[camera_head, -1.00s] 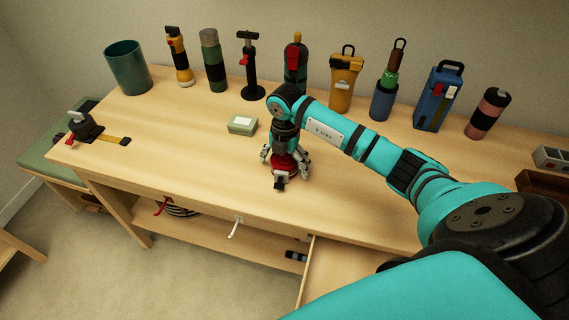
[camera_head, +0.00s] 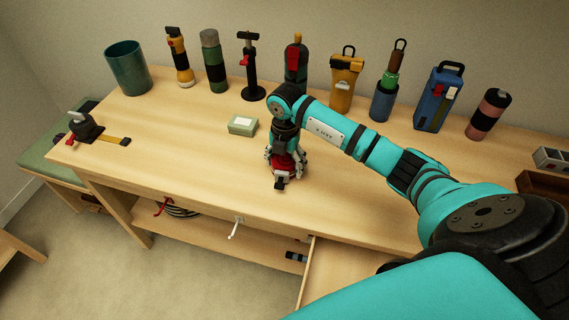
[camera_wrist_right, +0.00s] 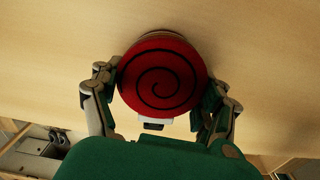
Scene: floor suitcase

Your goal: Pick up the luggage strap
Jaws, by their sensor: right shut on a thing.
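The luggage strap is a red coil with a dark spiral on its top (camera_wrist_right: 162,75) and a pale buckle at its near side. It sits on the wooden table (camera_head: 190,165) near the front edge, and in the head view its red body (camera_head: 283,166) shows below my wrist. My right gripper (camera_head: 284,160) points down over it. Its two fingers, on either side of the coil in the right wrist view (camera_wrist_right: 160,88), are shut on it. I cannot tell whether the strap is off the table. My left gripper is not in view.
A small green box (camera_head: 242,125) lies just behind and left. Flasks, a lantern (camera_head: 345,82) and a blue case (camera_head: 438,98) line the back. A teal cup (camera_head: 128,68) and a black tool with a yellow strap (camera_head: 90,129) are at left. An open drawer (camera_head: 340,270) is below.

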